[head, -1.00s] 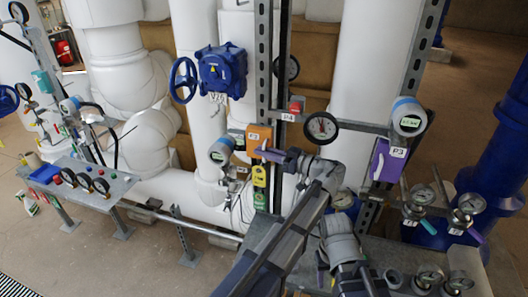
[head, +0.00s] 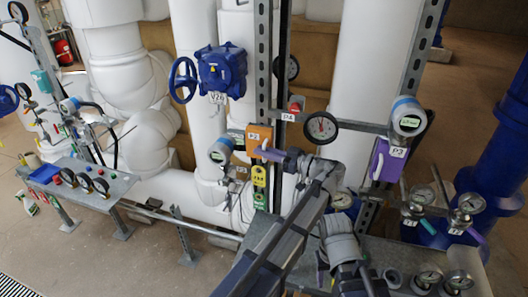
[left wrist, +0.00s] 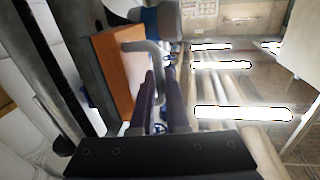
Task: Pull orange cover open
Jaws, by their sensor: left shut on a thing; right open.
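The orange cover (head: 260,134) is a small upright panel on the steel post, with a pale bar handle (head: 264,146) on its front. My left gripper (head: 271,155) comes from the lower right and is shut on the handle. In the left wrist view the orange cover (left wrist: 117,70) is seen edge-on, and the grey handle (left wrist: 148,47) bends out from it down between the dark purple fingers (left wrist: 161,95). The cover looks closed, though its far edge is hidden. My right gripper (head: 326,272) is low, apart from the cover, open and partly hidden by its wrist.
A blue valve actuator (head: 220,70) is at the upper left. Gauges stand at the lower right.

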